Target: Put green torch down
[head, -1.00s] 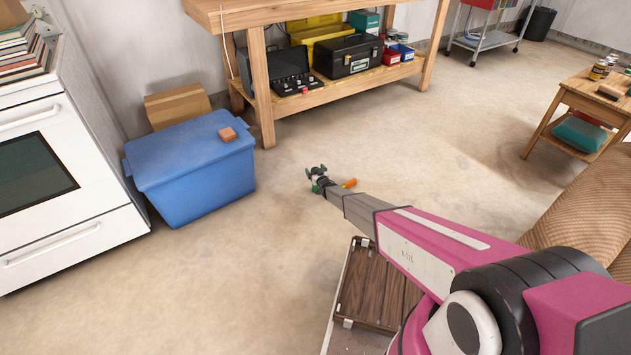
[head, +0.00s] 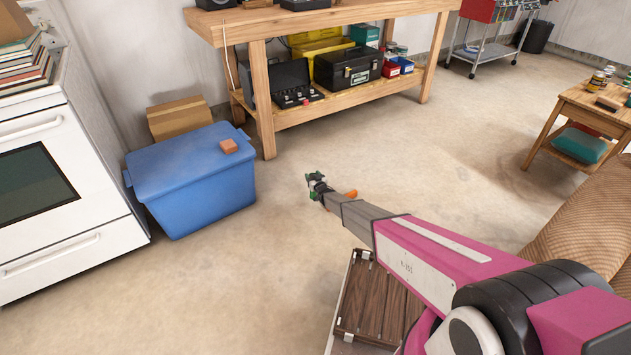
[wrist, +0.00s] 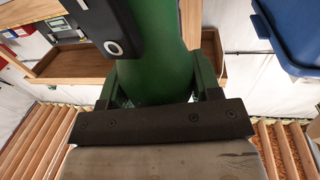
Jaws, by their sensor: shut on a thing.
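The green torch (wrist: 152,65) fills the top middle of the wrist view, with a black part carrying a round button (wrist: 113,47) on its left. My gripper (wrist: 160,75) is shut on the torch, one jaw on each side of it. The torch's far end is outside the wrist view. In the head view, my gripper (head: 317,184) is small, out at the end of my arm above the bare floor, with green showing at its tip. A small orange piece (head: 350,193) shows beside it; I cannot tell what it belongs to.
A small wooden table (head: 540,130) stands at right. The floor (head: 430,150) between is clear.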

